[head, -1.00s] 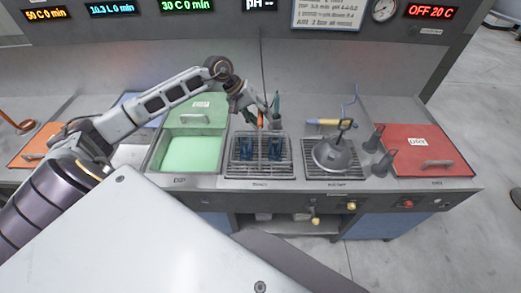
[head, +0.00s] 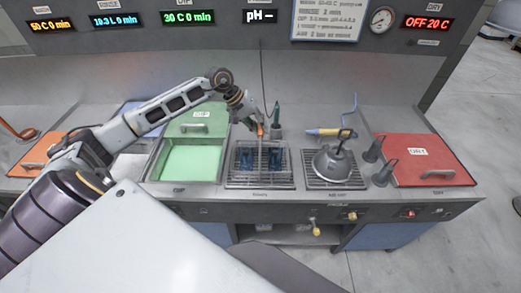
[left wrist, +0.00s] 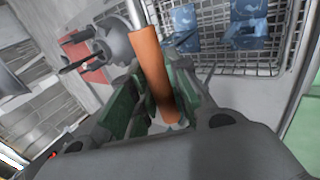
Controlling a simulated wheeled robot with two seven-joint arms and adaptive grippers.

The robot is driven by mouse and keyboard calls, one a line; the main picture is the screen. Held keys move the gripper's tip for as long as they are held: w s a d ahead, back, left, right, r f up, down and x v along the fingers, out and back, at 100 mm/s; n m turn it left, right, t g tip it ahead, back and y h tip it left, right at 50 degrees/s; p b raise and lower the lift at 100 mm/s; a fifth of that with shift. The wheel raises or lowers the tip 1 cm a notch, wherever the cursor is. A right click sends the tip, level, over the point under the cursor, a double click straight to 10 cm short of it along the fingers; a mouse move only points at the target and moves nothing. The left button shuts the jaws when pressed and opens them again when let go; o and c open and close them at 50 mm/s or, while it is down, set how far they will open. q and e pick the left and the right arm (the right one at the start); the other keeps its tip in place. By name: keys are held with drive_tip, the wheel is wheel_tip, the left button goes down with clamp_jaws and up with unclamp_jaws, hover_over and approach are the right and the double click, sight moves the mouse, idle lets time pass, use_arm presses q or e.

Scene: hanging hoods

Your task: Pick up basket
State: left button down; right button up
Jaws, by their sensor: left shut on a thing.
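The basket (head: 280,158) is a wire-mesh basket with blue pieces inside, standing on the dark grate in the middle of the bench. A tall rod rises from it to an orange handle (head: 261,130). My left gripper (head: 262,122) is at the top of this rod, above the basket. In the left wrist view the green-grey fingers (left wrist: 155,105) are shut around the orange handle (left wrist: 152,65), partly hiding its lower end. The basket's mesh and blue pieces (left wrist: 245,30) show beyond it. My right gripper is not in view.
An open tank with green liquid (head: 190,163) is left of the basket. A grey dome-shaped vessel (head: 333,163) stands on a grate to the right, beside dark upright holders (head: 384,172). A red lid (head: 425,160) is at far right. The wall panel stands behind.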

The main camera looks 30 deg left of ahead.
use_arm(q)
drive_tip(key=shift+w+r, duration=0.1)
drive_tip(key=shift+r, duration=0.2)
